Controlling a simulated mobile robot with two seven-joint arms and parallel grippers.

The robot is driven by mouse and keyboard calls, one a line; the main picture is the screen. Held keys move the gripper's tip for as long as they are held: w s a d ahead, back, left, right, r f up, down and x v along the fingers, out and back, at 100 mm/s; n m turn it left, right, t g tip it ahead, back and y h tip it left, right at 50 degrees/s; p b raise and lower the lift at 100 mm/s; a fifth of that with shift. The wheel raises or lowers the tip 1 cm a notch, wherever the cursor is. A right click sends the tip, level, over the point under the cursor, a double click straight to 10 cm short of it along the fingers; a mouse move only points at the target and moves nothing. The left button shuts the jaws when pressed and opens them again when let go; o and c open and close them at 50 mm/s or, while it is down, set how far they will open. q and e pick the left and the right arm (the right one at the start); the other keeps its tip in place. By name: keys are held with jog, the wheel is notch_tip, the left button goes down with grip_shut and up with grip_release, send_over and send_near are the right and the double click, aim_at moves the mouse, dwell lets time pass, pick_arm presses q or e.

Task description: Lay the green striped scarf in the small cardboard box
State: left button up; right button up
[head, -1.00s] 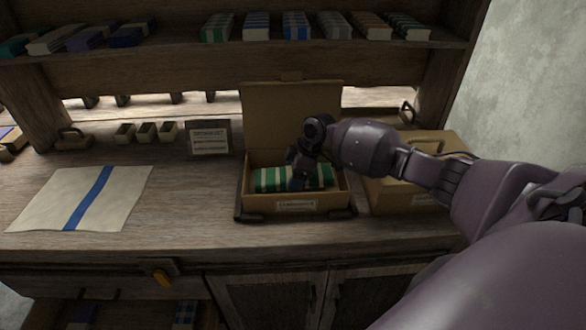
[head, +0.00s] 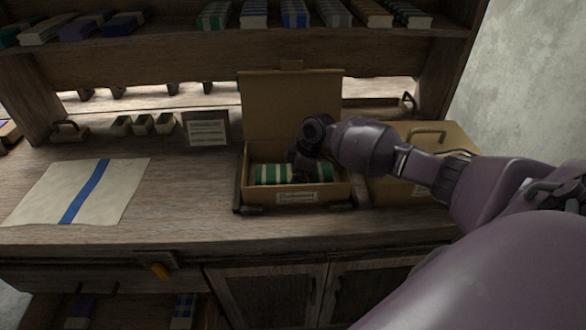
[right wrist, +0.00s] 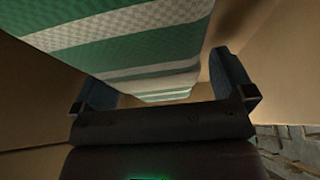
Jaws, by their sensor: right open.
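The green and white striped scarf (head: 273,174) lies folded inside the small cardboard box (head: 297,197), whose lid stands open at the back. My right gripper (head: 302,174) reaches down into the box over the scarf and hides part of its middle. In the right wrist view, my open right gripper (right wrist: 165,85) has one finger on each side of the scarf (right wrist: 140,45). I cannot tell whether the fingers touch the cloth. The box's tan wall (right wrist: 285,70) is close beside the right finger. My left gripper is out of view.
A closed cardboard box (head: 391,184) with a handle stands just right, behind my right arm. A cream cloth with a blue stripe (head: 115,180) lies at left. A small sign (head: 208,131) stands behind. Shelves with folded textiles (head: 295,16) run above. Bench is clear between cloth and box.

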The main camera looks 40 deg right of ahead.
jog(key=p+v, duration=0.1)
jog(key=v, duration=1.1)
jog(key=shift+w+a+r, duration=0.15)
jog(key=shift+a+r, duration=0.05)
jog(key=shift+r, duration=0.2)
